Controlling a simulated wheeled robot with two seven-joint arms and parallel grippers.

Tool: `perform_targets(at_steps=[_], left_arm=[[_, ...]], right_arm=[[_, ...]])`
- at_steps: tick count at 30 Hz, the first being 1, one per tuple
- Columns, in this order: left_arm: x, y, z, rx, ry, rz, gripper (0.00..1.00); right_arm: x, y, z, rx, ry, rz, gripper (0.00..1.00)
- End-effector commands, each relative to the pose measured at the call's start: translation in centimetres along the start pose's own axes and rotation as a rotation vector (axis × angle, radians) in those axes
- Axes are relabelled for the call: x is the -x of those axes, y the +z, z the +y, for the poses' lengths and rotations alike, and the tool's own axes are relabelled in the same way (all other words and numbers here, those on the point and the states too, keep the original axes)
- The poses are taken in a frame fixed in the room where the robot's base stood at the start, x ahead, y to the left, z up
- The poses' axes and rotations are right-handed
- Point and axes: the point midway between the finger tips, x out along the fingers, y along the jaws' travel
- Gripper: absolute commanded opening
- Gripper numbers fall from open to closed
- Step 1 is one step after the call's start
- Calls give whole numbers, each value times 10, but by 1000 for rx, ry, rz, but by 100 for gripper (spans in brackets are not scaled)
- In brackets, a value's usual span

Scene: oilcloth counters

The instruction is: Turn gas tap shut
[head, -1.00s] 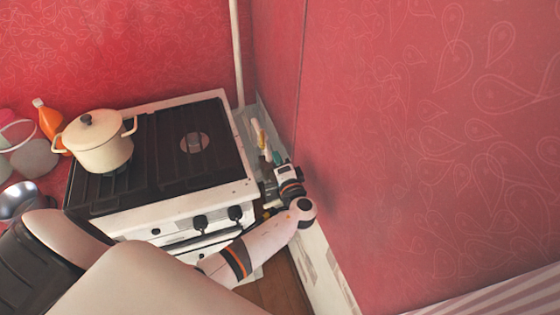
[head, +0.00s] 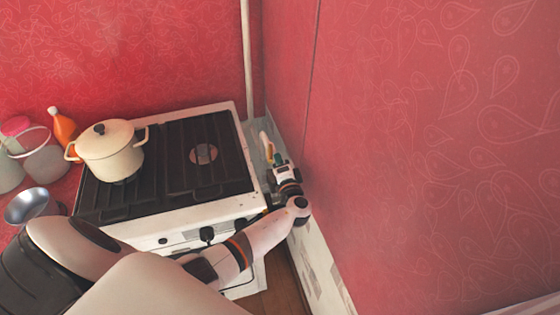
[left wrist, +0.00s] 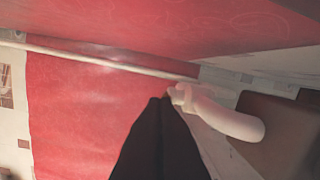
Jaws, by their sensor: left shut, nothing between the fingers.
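A pale, curved hose-like piece (left wrist: 235,122) with a knobby light end (left wrist: 183,96) shows at the foot of a white pipe (left wrist: 100,61) in the left wrist view; this looks like the gas tap fitting. The tap's handle position cannot be made out. My left gripper (left wrist: 160,99) is shut and empty, its dark fingertips right beside the knobby end; I cannot tell whether they touch it. In the head view my left gripper (head: 279,168) is in the narrow gap right of the stove, near a small cream piece (head: 266,143). My right gripper is out of view.
A white stove (head: 216,205) with a dark top stands left of my forearm. A cream pot (head: 110,153) sits on it. The red wall (head: 420,160) is close on the right. A bowl (head: 28,206), orange bottle (head: 62,126) and jars stand at left.

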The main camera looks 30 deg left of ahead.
Motion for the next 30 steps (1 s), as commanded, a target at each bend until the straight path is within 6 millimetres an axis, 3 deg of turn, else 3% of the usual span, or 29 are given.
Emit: perform_targets(at_steps=[20,30], left_arm=[[0,-15,2,-10,-25,-139,0],[-5,-36,2,-23,-66,-362,0]], right_arm=[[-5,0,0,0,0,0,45],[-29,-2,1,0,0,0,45]])
